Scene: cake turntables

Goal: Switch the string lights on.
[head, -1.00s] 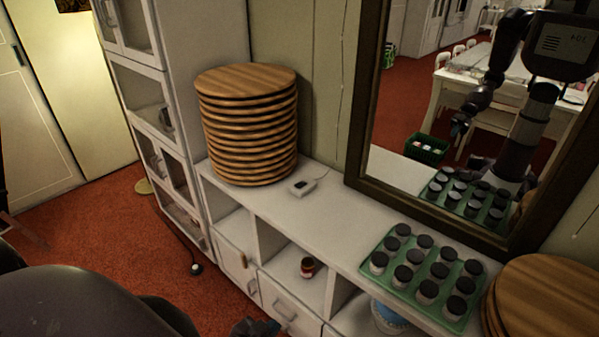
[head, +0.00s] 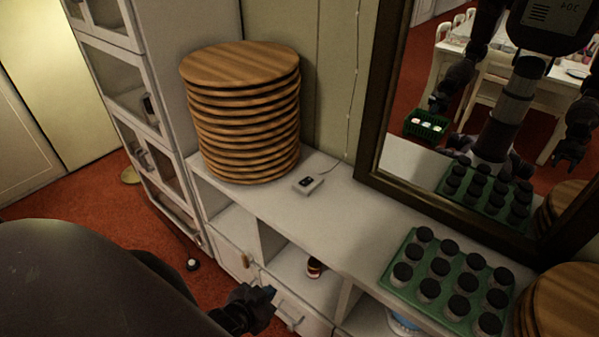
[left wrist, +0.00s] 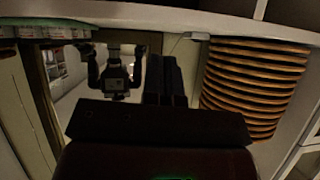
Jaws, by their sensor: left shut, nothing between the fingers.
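A small white switch box (head: 308,183) with a dark rocker on top lies on the white cabinet top, just right of a stack of round wooden boards. A thin cord runs from it to the string lights (head: 352,95), which hang down the wall beside the mirror. I cannot tell whether they are lit. The box also shows edge-on in the left wrist view (left wrist: 197,36). My left gripper (head: 268,292) is shut and empty, in front of the cabinet and below its top, apart from the box. In the left wrist view its dark fingers (left wrist: 166,72) point up the picture. My right gripper is not directly visible.
The tall board stack (head: 245,115) stands left of the box. A green tray (head: 408,240) of dark-lidded jars sits to the right. A framed mirror (head: 405,160) leans behind, reflecting me. The cabinet top (head: 340,220) is clear around the box and toward the tray.

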